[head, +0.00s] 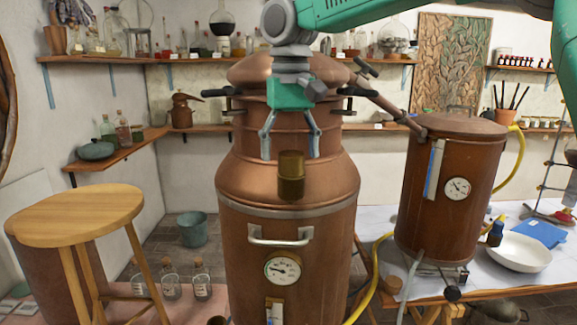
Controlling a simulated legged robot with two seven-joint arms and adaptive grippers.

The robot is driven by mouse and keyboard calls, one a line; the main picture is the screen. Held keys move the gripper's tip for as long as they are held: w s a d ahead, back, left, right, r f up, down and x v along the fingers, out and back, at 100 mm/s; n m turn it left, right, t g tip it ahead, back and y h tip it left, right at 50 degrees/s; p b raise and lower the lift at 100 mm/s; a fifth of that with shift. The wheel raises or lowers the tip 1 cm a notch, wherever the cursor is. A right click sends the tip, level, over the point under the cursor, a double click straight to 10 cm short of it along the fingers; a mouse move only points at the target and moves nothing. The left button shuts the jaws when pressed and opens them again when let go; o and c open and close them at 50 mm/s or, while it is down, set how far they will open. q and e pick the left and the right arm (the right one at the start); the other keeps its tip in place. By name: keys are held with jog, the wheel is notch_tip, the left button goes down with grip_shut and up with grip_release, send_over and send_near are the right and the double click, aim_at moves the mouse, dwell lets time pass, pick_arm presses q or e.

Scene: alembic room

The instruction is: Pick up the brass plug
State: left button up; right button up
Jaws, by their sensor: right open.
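What bears the plug from below or behind cannot be told. My right gripper (290,152) hangs down from above with its two fingers spread apart. My left gripper is not in view.
A smaller copper vessel (466,165) stands on the white-covered table (400,270) at the right, joined to the still by a pipe (388,97). A wooden stool (75,215) stands at the left. Shelves of glassware line the back wall.

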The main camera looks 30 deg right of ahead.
aim_at(292, 152)
jog(key=shift+d+f, duration=0.1)
jog(key=shift+f, duration=0.8)
jog(key=shift+w+d+f, duration=0.2)
jog(key=shift+w+d, duration=0.05)
jog(key=shift+w, duration=0.05)
jog(key=shift+s+r, duration=0.1)
jog(key=shift+s, duration=0.05)
jog(key=c, duration=1.3)
jog(key=shift+a, duration=0.15)
jog(key=shift+r, duration=0.35)
notch_tip(292, 152, up, 9)
jog(key=shift+f, duration=0.2)
jog(key=shift+r, duration=0.4)
